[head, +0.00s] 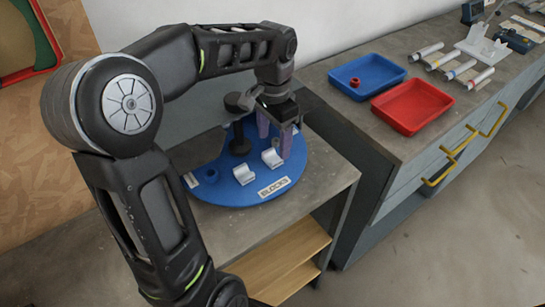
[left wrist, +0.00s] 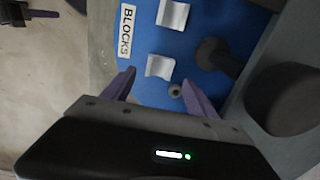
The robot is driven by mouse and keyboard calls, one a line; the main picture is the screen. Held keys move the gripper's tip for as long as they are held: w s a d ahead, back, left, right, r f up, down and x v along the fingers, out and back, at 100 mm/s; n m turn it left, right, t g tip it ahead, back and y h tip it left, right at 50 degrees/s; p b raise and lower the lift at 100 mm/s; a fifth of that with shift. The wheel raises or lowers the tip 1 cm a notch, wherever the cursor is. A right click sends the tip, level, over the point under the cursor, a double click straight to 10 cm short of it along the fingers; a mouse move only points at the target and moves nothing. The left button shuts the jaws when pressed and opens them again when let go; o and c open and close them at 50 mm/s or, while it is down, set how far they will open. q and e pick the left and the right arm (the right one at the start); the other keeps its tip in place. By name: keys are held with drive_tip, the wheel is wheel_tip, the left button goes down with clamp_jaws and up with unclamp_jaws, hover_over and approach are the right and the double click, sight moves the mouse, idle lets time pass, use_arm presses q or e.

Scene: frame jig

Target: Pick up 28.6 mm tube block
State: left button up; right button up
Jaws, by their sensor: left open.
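Two white blocks with curved, trough-like tops sit on a round blue turntable (head: 222,190) labelled BLOCKS. One block (head: 243,174) is nearer the middle and the other (head: 271,157) is farther right. I cannot read a size on either, so I cannot tell which is the 28.6 mm one. My left gripper (head: 275,143) points down over the turntable's right side, its purple fingers apart and empty. In the left wrist view, one white block (left wrist: 160,66) lies just beyond the fingertips, between their lines; the other (left wrist: 173,14) is farther off. My right gripper (left wrist: 40,14) shows only partly there.
A dark post with a knob (head: 240,140) rises from the turntable, close to my left gripper. A blue tray (head: 390,70) with a red ring and an empty red tray (head: 412,107) stand on the right-hand bench.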

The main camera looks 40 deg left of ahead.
sight(274, 158)
use_arm(q)
wheel_tip(274, 158, down, 4)
drive_tip(key=shift+s+f+p, duration=0.1)
drive_tip(key=shift+p, duration=0.2)
drive_tip(key=shift+d, duration=0.1)
idle(0.3)
clamp_jaws()
idle(0.6)
wheel_tip(274, 158, up, 10)
drive_tip(key=shift+b, duration=0.4)
idle(0.6)
